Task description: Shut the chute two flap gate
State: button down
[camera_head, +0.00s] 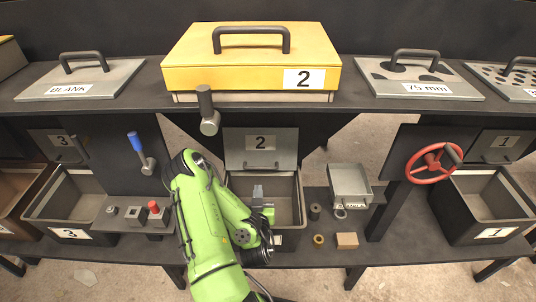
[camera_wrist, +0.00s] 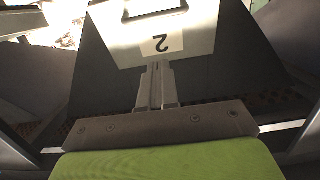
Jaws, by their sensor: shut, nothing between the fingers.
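The chute two flap gate is a grey plate (camera_head: 261,148) with a label "2" and a bar handle along its lower edge. It hangs above an open bin (camera_head: 232,190) and looks brighter than the flaps to either side; I cannot tell its exact tilt. My gripper (camera_head: 258,189) is in front of and below the flap, over the bin, with its fingers shut and empty. In the wrist view my gripper (camera_wrist: 157,68) points toward the flap (camera_wrist: 200,40), which shows upside down with its handle at the top. The fingertips seem apart from the handle.
A dark lever (camera_head: 207,110) stands left of the flap, and a blue-handled lever (camera_head: 140,148) farther left. A red handwheel (camera_head: 433,162) is at right. The yellow lid (camera_head: 250,65) is above.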

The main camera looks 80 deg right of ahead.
jog(key=f+b+x, duration=0.2)
jog(key=b+x, duration=0.6)
jog(key=x, duration=0.4)
jog(key=shift+s+d+f, duration=0.1)
